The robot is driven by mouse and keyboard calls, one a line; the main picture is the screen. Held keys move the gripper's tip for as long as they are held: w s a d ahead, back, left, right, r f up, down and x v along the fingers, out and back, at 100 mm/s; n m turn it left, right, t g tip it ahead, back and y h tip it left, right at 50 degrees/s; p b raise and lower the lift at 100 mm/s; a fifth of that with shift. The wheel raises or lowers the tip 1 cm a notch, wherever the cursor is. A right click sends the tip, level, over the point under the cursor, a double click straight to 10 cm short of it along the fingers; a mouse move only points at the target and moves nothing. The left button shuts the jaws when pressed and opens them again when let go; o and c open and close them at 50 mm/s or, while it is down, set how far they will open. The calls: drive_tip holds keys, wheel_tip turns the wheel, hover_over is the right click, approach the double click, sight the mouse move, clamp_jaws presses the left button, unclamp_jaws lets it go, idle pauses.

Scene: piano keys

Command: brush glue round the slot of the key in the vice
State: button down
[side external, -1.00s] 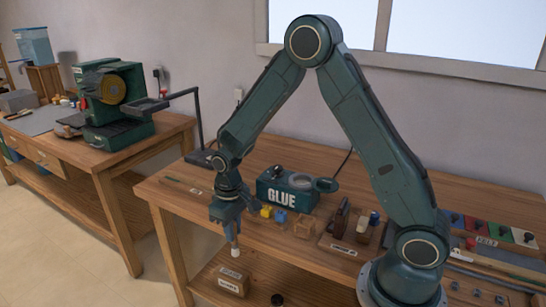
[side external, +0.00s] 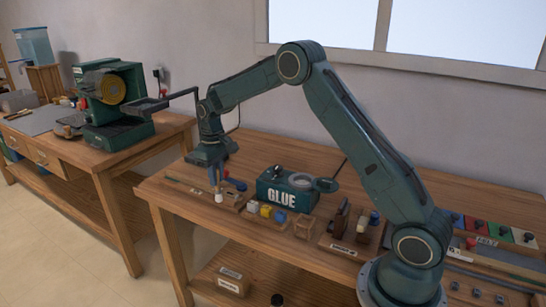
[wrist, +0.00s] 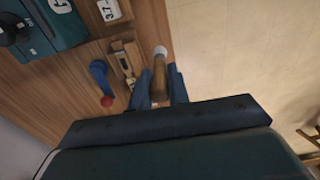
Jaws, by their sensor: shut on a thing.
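My gripper (side external: 217,172) is shut on a brush, pointing down at the left end of the bench. In the wrist view my gripper's blue fingers (wrist: 160,88) close on the brush's brown handle (wrist: 159,82), and its pale tip (wrist: 160,52) shows beyond them. The tip also shows in the side view (side external: 219,197). A small wooden piece with a pale part (wrist: 125,65), perhaps the key in its holder, lies just left of the brush in the wrist view. Its slot cannot be made out. The green glue box (side external: 283,191) stands to the right of my gripper.
A blue bar with a red end (wrist: 103,82) lies beside the wooden piece. Small yellow and blue items (side external: 266,211) sit before the glue box. A white numbered tag (wrist: 109,9) lies nearby. The bench's front edge is close, with open floor (wrist: 235,50) beyond.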

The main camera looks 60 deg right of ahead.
drive_tip(key=w+d+r, duration=0.3)
drive_tip(key=d+r, duration=0.2)
drive_tip(key=d, duration=0.3)
drive_tip(key=shift+w, duration=0.25)
